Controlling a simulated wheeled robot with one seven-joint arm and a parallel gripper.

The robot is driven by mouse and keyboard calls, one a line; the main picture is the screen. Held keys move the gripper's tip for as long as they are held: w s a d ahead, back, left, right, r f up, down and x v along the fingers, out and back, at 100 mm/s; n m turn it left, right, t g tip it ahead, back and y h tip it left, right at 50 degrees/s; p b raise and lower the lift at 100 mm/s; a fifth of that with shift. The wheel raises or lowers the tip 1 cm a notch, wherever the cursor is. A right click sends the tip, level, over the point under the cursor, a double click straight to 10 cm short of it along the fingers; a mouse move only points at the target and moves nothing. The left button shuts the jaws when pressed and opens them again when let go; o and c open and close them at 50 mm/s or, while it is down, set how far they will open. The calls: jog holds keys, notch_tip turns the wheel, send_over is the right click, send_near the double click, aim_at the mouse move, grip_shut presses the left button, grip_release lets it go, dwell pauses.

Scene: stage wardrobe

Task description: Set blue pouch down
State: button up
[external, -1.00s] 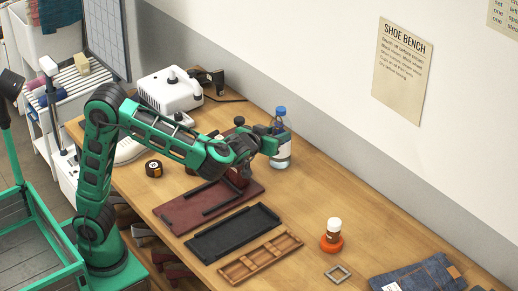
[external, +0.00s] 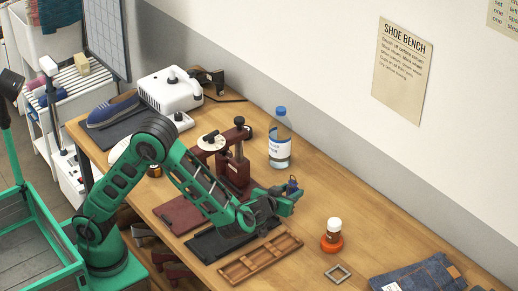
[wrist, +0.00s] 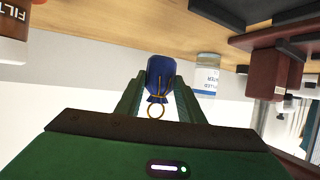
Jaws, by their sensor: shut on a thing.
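The blue pouch (wrist: 160,76) is small, with a gold drawstring and a ring at its neck. In the wrist view it sits between the two fingers of my gripper (wrist: 160,92), which is shut on it. In the external view my gripper (external: 291,194) is above the right part of the bench, and a bit of the blue pouch (external: 292,183) shows at its tips. The wooden bench (external: 385,230) lies below. The pouch looks held clear of the bench top; its exact height is hard to tell.
A wooden divided tray (external: 260,259) and a black tray (external: 205,246) lie near the gripper. A bottle (external: 280,140) and a dark red press (external: 235,165) stand behind. A white-capped jar (external: 333,230), a metal frame (external: 337,273) and folded denim (external: 420,277) are to the right.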

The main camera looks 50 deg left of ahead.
jog(key=d+f, duration=0.2)
jog(key=d, duration=0.1)
jog(key=d+f, duration=0.1)
jog(key=d, duration=0.1)
jog(key=shift+w+f, duration=0.1)
jog(key=shift+w, duration=0.15)
jog(key=shift+f, duration=1.95)
jog(key=o, duration=1)
